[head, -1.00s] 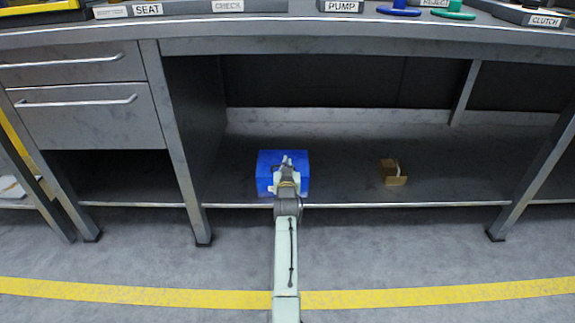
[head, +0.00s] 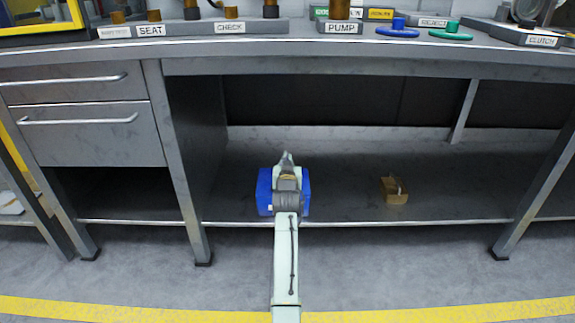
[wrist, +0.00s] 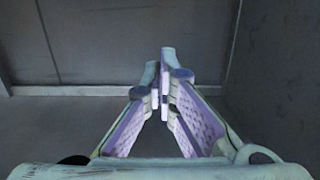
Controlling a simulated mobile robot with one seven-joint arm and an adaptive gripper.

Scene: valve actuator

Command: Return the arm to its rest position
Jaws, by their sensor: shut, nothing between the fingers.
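My arm reaches forward from the bottom of the head view, toward the lower shelf of the workbench. My gripper (head: 287,158) is in front of and slightly above a blue box (head: 264,192), and it hides the box's middle. In the wrist view my gripper (wrist: 160,75) has its fingertips together with nothing between them. Beyond the fingers the wrist view shows only dark panels and the shelf surface.
The workbench (head: 350,67) overhangs the shelf (head: 420,209). A small brown box (head: 394,190) stands on the shelf to the right. Drawers (head: 85,128) and a metal leg (head: 180,160) are left of my arm. The shelf between the boxes is clear.

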